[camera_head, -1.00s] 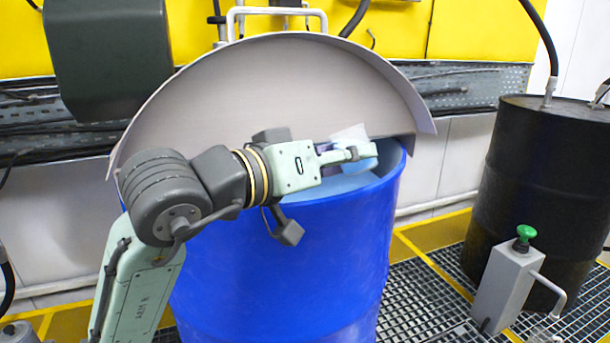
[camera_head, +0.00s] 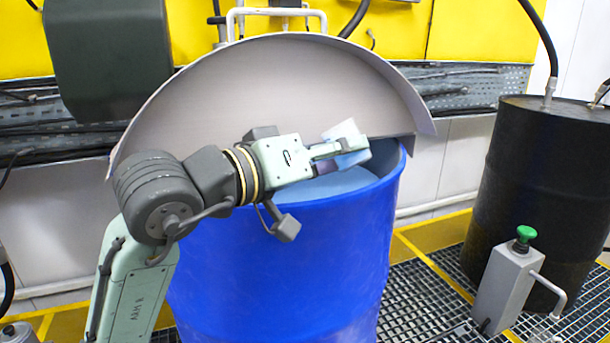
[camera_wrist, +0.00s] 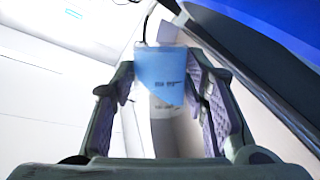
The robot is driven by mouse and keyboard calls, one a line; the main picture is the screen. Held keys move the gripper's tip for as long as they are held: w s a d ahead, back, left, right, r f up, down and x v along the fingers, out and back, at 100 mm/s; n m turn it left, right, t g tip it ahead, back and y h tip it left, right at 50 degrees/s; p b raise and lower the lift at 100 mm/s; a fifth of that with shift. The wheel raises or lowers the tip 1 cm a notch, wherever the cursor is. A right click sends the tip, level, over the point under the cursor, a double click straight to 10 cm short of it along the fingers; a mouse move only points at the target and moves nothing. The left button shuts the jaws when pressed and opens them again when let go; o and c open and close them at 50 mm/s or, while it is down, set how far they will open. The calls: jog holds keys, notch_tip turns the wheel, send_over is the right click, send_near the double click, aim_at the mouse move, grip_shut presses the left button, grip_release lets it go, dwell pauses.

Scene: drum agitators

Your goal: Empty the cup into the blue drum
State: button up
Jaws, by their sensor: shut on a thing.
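My gripper (camera_head: 343,147) is shut on a small pale cup (camera_head: 352,158) with a light blue part. It holds the cup over the open top of the blue drum (camera_head: 290,260), inside its right rim. The cup leans, its whitish end toward the upper left. In the wrist view the cup (camera_wrist: 160,75) sits between the two fingers, with small dark print on its blue side. The blue drum (camera_wrist: 270,25) shows at the upper right there. Pale blue contents (camera_head: 330,187) show inside the drum. No stream from the cup is visible; I cannot tell how full it is.
A grey half-round lid (camera_head: 270,90) stands upright behind the drum opening, close behind my gripper. A black drum (camera_head: 540,180) stands at the right, with a grey box with a green knob (camera_head: 508,275) in front. Grating (camera_head: 420,300) covers the floor.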

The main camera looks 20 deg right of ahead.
aim_at(323, 135)
jog(key=shift+w+a, duration=0.1)
jog(key=shift+w, duration=0.05)
jog(key=shift+w+a+f+n+h+b, duration=0.15)
jog(key=shift+f+n+h+b, duration=0.2)
jog(key=shift+n+b, duration=0.55)
dwell(0.4)
jog(key=shift+r+n+t+h+p, duration=0.1)
jog(key=shift+r+n+t+h, duration=0.15)
jog(key=shift+n, duration=0.7)
jog(key=shift+r+n+t+h+p, duration=0.1)
jog(key=shift+r+n+t, duration=0.15)
jog(key=shift+n, duration=0.65)
jog(key=shift+r+n+t+h+p, duration=0.1)
jog(key=shift+r+n+t+h, duration=0.2)
jog(key=shift+n, duration=0.65)
dwell(1.4)
jog(key=shift+w+a+r+n+p, duration=0.35)
jog(key=shift+w+n+p, duration=0.2)
jog(key=shift+n+p, duration=0.35)
dwell(0.5)
jog(key=shift+w+a+r+n+t+p, duration=0.1)
jog(key=shift+r+n+t+p, duration=0.15)
jog(key=shift+n+p, duration=0.45)
